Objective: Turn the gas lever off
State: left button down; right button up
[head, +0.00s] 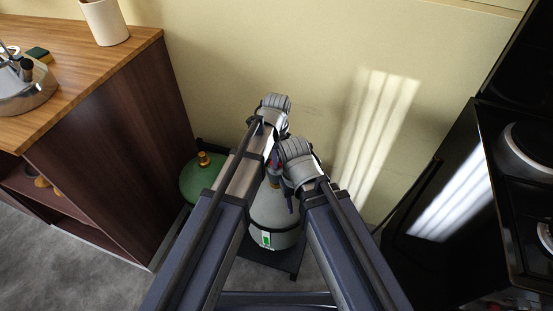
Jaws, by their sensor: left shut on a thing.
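A grey gas bottle (270,222) with a green and white label stands upright on a low dark platform. Its top, with a small red and blue part (273,161), is partly covered by my arms. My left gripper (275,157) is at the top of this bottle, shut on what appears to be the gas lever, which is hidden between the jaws. My right arm ends just to the right, above the bottle's shoulder; its gripper (289,202) points down and its jaws are not clear.
A green bottle (199,181) with a brass valve stands to the left, beside a wooden cabinet (115,140). A black stove (500,200) stands at the right. The cream wall (330,50) is close behind the bottles. Some floor is free between the bottle and stove.

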dwell(0.3)
pick_arm(q)
jog(key=c, duration=0.9)
grip_release()
jog(key=shift+r, duration=0.15)
notch_tip(320, 180, up, 8)
jog(key=p, duration=0.8)
jog(key=shift+f, duration=0.2)
